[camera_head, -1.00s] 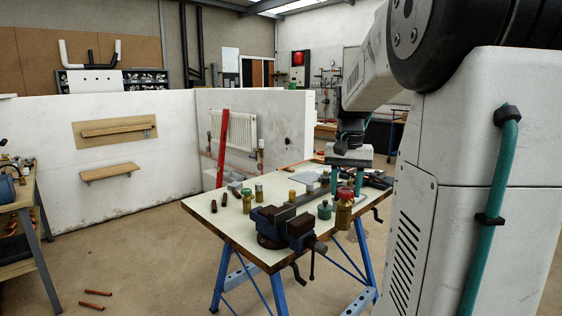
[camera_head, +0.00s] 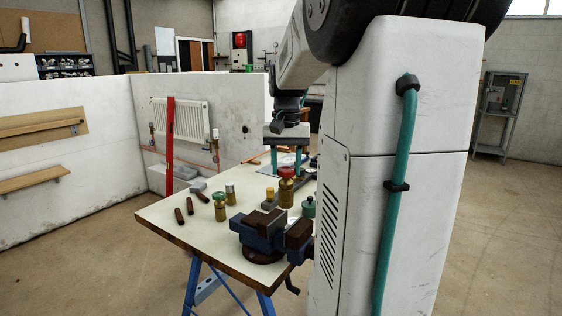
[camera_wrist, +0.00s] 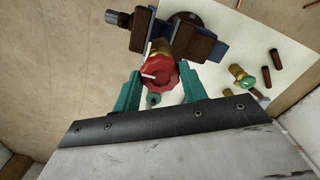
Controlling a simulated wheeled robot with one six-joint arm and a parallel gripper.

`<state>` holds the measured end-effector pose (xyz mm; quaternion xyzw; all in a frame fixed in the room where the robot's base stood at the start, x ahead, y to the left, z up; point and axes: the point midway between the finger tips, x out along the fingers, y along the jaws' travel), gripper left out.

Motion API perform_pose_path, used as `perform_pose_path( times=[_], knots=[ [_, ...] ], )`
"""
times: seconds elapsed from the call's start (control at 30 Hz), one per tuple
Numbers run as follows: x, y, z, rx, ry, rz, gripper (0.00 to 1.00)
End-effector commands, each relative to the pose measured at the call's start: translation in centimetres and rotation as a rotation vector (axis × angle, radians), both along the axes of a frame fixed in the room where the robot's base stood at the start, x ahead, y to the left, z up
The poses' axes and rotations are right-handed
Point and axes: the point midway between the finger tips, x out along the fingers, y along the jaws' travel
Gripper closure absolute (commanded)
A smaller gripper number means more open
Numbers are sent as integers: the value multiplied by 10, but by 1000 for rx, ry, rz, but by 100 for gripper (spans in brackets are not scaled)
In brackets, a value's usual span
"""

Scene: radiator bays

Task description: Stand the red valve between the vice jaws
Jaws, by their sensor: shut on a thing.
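The red valve (camera_head: 287,173) has a red handwheel and a brass body, and looks upright. My gripper (camera_head: 287,160) is shut on it, with teal fingers on either side of the red top. The wrist view shows the red handwheel (camera_wrist: 165,75) between the fingertips (camera_wrist: 160,82). The blue vice (camera_head: 262,238) with brown jaws is on the bench, nearer the head camera than the valve. In the wrist view the vice (camera_wrist: 205,45) lies just beyond the valve, partly covered by it. The valve's lower end is hard to judge; I cannot tell its height above the bench.
A red level (camera_head: 169,146) leans by the radiator (camera_head: 181,119). Open floor lies left.

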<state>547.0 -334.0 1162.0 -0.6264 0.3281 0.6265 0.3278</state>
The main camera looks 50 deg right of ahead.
Motion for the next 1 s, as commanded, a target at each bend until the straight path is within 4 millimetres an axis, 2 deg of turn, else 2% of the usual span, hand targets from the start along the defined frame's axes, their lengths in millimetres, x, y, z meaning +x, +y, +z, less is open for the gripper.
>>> perform_pose_path(
  times=[1.0],
  knots=[
    [-1,-2,-76,0,0,-3,85]
  ],
)
